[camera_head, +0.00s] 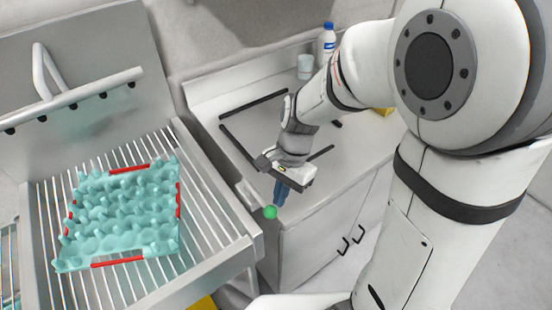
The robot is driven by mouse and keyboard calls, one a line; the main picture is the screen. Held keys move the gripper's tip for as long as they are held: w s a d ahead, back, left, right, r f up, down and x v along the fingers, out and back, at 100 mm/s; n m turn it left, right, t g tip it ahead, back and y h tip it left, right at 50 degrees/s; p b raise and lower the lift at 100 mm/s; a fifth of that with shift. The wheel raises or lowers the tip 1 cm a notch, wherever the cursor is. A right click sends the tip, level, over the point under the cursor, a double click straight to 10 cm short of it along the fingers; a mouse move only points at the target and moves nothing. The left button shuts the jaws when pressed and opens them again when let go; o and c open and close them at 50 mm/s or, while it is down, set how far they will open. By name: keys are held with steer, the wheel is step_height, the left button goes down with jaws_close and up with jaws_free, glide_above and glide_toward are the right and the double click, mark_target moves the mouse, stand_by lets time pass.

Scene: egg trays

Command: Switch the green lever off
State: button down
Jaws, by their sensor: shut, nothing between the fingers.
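The green knob of the lever (270,212) is a small ball at the front left corner of the white cabinet, beside the metal rack. The rest of the lever is hard to make out. My gripper (280,194) points down with its dark blue fingers shut and empty. The fingertips appear just above and to the right of the green knob. I cannot tell whether they touch it.
A teal egg tray (120,222) with red edge strips lies on the wire rack (215,232) at left. A white bottle with a blue cap (327,42) and a white cup (305,66) stand at the back of the counter (245,108). Black bars lie on the counter.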

steer(key=shift+s, duration=0.1)
steer(key=w+d+r, duration=0.5)
steer(key=r, duration=0.5)
steer(key=shift+r+p, duration=0.15)
steer(key=shift+p, duration=0.15)
steer(key=s+d+r+n+t+h, duration=0.1)
steer(key=s+d+n+t+h, duration=0.1)
steer(key=s+d+n+t, duration=0.3)
steer(key=s+d+n, duration=0.2)
steer(key=s+d, duration=0.1)
steer(key=s, duration=0.1)
steer(key=shift+s+r+n+t, duration=0.15)
steer(key=shift+r+n+t, duration=0.15)
steer(key=shift+n, duration=0.1)
stand_by(0.7)
